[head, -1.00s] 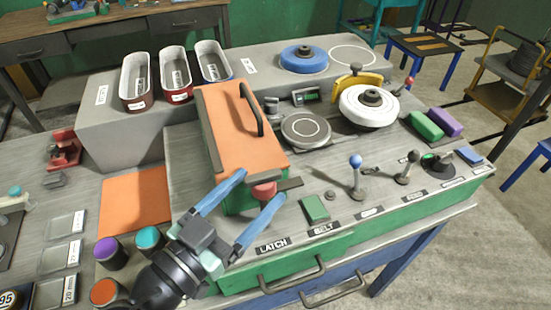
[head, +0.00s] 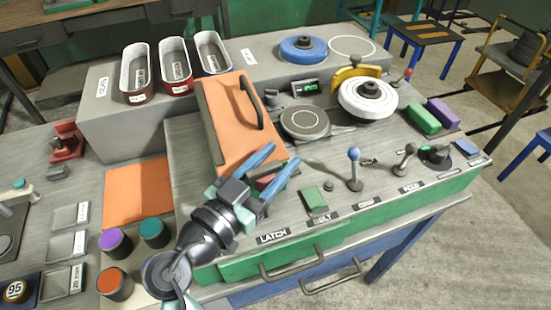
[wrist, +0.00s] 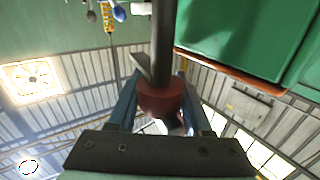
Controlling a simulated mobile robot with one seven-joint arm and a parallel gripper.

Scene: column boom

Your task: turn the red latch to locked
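A dark bar crosses in front of the latch there. In the head view the fingers hide much of the latch and its bar, so its angle is hard to read.
A green pad (head: 313,199) and the blue-knobbed lever (head: 353,168) stand to the right of my gripper. Purple (head: 115,242), teal (head: 153,233) and orange (head: 115,284) round pieces stand to the left. A drawer handle (head: 292,264) juts out below.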

